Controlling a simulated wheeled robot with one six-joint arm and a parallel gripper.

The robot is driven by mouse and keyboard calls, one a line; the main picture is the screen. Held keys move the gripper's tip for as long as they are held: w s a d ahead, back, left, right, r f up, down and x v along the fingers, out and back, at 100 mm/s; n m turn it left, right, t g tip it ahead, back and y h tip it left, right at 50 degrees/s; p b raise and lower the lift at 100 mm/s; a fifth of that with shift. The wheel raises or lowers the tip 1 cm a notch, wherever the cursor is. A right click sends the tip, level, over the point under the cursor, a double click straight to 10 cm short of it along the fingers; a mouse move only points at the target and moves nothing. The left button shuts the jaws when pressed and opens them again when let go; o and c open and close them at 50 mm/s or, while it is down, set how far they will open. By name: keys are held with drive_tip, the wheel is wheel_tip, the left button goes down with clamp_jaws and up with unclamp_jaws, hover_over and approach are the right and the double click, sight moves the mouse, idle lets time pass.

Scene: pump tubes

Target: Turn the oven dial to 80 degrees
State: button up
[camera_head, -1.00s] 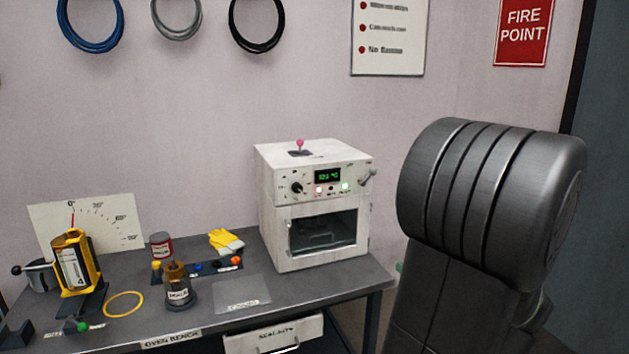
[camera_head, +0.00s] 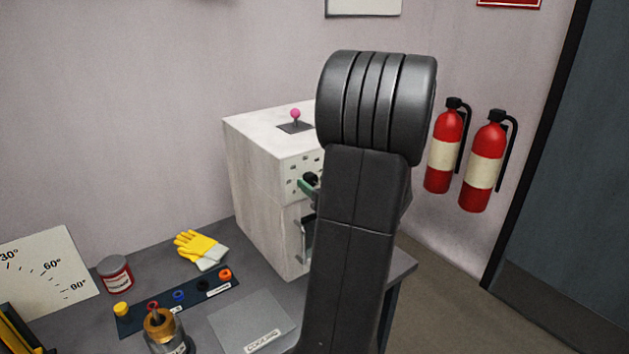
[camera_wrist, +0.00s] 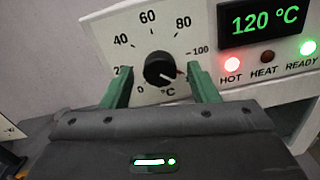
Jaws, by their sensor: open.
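The white oven (camera_head: 262,190) stands on the bench, its front partly hidden by my arm. In the wrist view its black dial (camera_wrist: 158,66) sits on a scale marked 0 to 100 and beyond. The dial's pointer aims to the lower right, past 100; the mark there is hidden behind a finger. The green display (camera_wrist: 264,20) reads 120 °C. My gripper (camera_wrist: 160,72) is open, with one green finger on each side of the dial. Gaps show between dial and fingers in this view. A green finger also shows by the dial in the head view.
A pink-knobbed lever (camera_head: 295,115) stands on the oven top. The oven door handle (camera_head: 301,238) is below the dial. Two fire extinguishers (camera_head: 443,150) hang at right.

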drive_tip(key=shift+w+a, duration=0.25)
drive_tip(key=shift+w, duration=0.1)
drive_tip(key=shift+c, duration=0.2)
drive_tip(key=c, duration=0.9)
drive_tip(key=shift+c, duration=0.2)
drive_tip(key=shift+b, duration=0.3)
